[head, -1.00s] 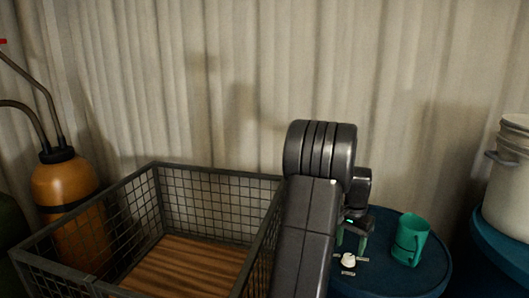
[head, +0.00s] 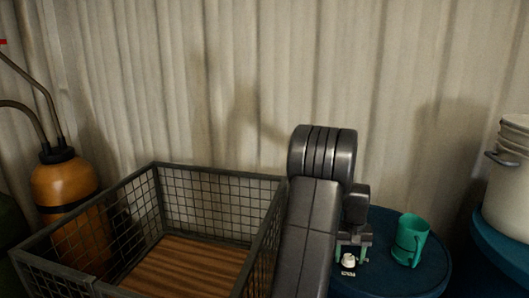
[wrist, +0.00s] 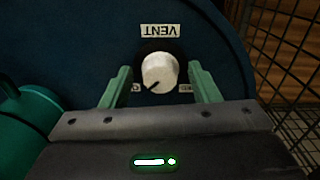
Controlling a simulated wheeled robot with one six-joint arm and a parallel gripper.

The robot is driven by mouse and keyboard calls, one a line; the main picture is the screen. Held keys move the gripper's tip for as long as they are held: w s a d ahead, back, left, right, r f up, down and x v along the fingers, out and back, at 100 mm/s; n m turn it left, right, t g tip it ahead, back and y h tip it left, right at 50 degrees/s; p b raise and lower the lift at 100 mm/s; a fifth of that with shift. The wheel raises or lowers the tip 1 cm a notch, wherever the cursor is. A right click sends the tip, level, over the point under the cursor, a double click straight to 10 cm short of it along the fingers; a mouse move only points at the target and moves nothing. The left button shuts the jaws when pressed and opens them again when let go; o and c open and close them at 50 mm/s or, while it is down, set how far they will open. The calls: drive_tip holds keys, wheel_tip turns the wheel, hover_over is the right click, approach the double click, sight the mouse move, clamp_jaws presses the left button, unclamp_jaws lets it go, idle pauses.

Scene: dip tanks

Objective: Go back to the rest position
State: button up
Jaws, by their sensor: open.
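My gripper (head: 352,248) is open and empty, low over the blue round drum top on the right in the head view. In the wrist view its two green fingers (wrist: 160,76) stand apart, one on each side of a white dial knob (wrist: 159,73). Gaps show between the knob and both fingers. The knob also shows in the head view (head: 348,261), just below the gripper. A label reading VENT (wrist: 163,31) appears upside down above the knob in the wrist view. I cannot tell the fingers' exact height relative to the knob.
A green mug (head: 409,241) stands on the blue drum top (head: 432,268), right of my gripper. A wire-mesh crate (head: 215,172) with a wooden floor is left of my arm. An orange tank (head: 62,185) stands far left, a pale bucket (head: 510,190) far right. A corrugated wall is behind.

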drive_tip(key=n, duration=0.5)
drive_tip(key=shift+d+n, duration=0.15)
drive_tip(key=shift+n, duration=2.85)
